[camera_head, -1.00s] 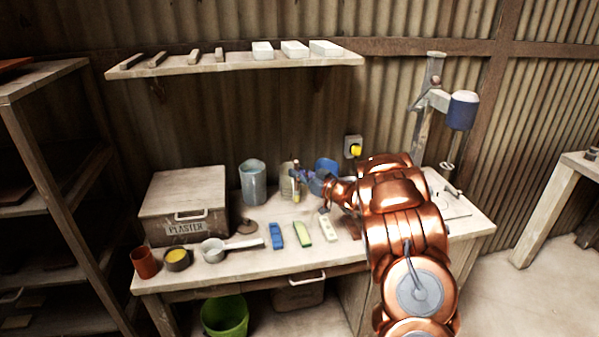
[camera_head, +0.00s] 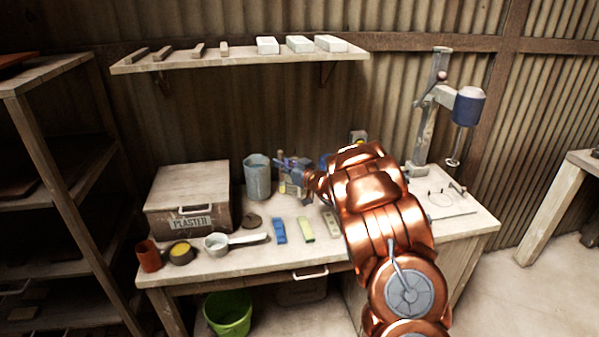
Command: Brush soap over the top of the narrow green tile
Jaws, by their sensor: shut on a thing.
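The green tile (camera_head: 306,230), with a pale yellowish-green top, lies flat on the bench between a blue tile (camera_head: 279,231) and a cream tile (camera_head: 331,224). My gripper (camera_head: 282,163) is above the bench behind these tiles, apart from them and in front of the wall. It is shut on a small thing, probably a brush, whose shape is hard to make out. A small yellowish patch (camera_head: 283,187) shows just under the gripper; I cannot tell whether it is the held thing or a jar's contents. My gripper and arm hide part of the bench there.
A grey jug (camera_head: 257,177) stands just left of my gripper. A plaster box (camera_head: 188,203), a ladle-like pan (camera_head: 217,243), a yellow-filled cup (camera_head: 181,253) and a terracotta cup (camera_head: 149,256) are further left. A press (camera_head: 433,125) stands at the right. A shelf (camera_head: 240,61) hangs above.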

